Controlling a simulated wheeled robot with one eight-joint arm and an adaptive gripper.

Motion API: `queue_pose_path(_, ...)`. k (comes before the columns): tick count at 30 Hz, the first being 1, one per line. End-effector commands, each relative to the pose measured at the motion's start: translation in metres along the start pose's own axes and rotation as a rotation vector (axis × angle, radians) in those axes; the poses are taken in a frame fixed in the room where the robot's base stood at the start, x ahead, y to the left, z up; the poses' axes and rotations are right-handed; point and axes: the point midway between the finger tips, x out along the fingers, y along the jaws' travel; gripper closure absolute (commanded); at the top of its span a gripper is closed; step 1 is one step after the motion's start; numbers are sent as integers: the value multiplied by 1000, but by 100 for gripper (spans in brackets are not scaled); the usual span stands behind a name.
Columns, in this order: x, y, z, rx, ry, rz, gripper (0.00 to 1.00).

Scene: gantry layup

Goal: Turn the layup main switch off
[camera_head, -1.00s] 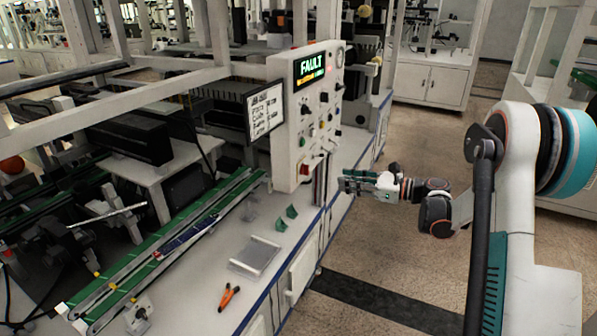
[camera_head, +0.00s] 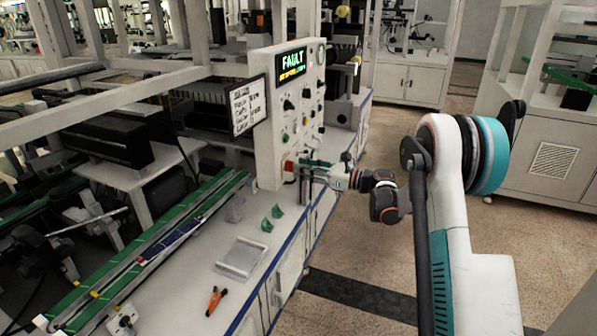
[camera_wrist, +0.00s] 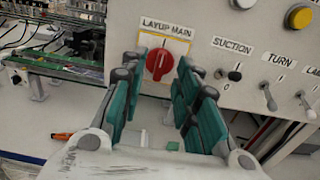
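In the head view my gripper (camera_head: 312,172) is close to the panel's lower part.
The white control panel (camera_head: 264,150) shows "FAULT" on its display (camera_head: 292,64). Right of the knob are a suction knob (camera_wrist: 234,75) and a turn toggle (camera_wrist: 268,96).

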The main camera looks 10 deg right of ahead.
Motion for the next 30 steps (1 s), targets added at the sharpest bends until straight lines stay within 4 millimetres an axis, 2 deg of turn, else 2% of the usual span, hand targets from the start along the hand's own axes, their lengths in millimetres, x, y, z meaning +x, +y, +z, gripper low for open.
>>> queue_pose_path(6,20,0,0,0,0,0,71)
queue_pose_path(16,23,0,0,0,0,-1,71)
queue_pose_path(17,23,0,0,0,0,-1,75)
queue_pose_path(20,22,0,0,0,0,-1,98)
queue_pose_path(30,22,0,0,-9,0,-1,100)
